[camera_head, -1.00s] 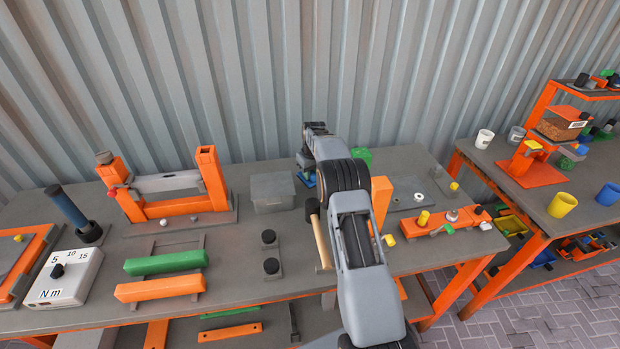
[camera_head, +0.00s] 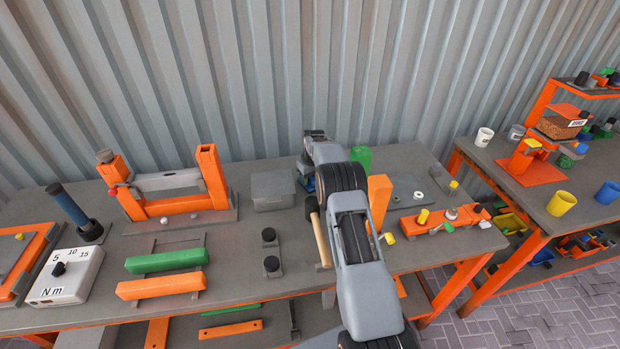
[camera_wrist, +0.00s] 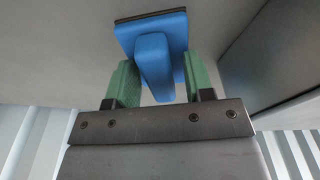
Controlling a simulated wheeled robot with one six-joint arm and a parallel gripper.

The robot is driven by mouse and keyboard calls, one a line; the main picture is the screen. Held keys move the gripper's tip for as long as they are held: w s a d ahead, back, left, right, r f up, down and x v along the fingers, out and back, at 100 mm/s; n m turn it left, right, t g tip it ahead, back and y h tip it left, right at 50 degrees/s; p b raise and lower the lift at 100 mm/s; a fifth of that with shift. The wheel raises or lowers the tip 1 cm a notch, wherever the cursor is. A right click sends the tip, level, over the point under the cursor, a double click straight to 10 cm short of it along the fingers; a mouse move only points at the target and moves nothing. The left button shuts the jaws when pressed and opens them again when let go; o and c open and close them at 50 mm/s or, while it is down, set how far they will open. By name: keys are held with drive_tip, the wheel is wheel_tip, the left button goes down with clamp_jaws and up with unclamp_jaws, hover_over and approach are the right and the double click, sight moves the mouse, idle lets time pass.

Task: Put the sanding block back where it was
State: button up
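The sanding block (camera_wrist: 175,30) is blue with a dark layer on its far face and a raised blue handle (camera_wrist: 153,65). In the wrist view it is ahead of my gripper (camera_wrist: 162,82), against or very close to a grey surface; I cannot tell if it touches. The two green fingers stand on either side of the handle, with a visible gap on the right side, so the gripper looks open around it. In the head view only a bit of blue (camera_head: 310,184) shows beside my wrist, at the back of the bench; my arm hides the rest.
A grey lidded box (camera_head: 272,190) stands just left of my wrist. A green object (camera_head: 360,157) and an orange upright block (camera_head: 379,200) stand to the right. A wooden-handled tool (camera_head: 320,239) lies beside my forearm. The corrugated wall (camera_head: 250,80) is close behind.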

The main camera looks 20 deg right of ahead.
sight(312, 178)
drive_tip(key=shift+o, duration=0.2)
wheel_tip(312, 178, up, 12)
drive_tip(key=s+b, duration=0.1)
drive_tip(key=s+a+r+m+t, duration=0.1)
drive_tip(key=s+a+r, duration=0.7)
drive_tip(key=s+r, duration=0.5)
drive_tip(key=s+a+f+t, duration=0.1)
drive_tip(key=s+a+f, duration=0.1)
drive_tip(key=s, duration=1)
drive_tip(key=s+a+f+m, duration=0.1)
drive_tip(key=s+a+f, duration=0.2)
drive_tip(key=s, duration=0.9)
drive_tip(key=shift+a+t, duration=0.4)
drive_tip(key=shift+a, duration=0.1)
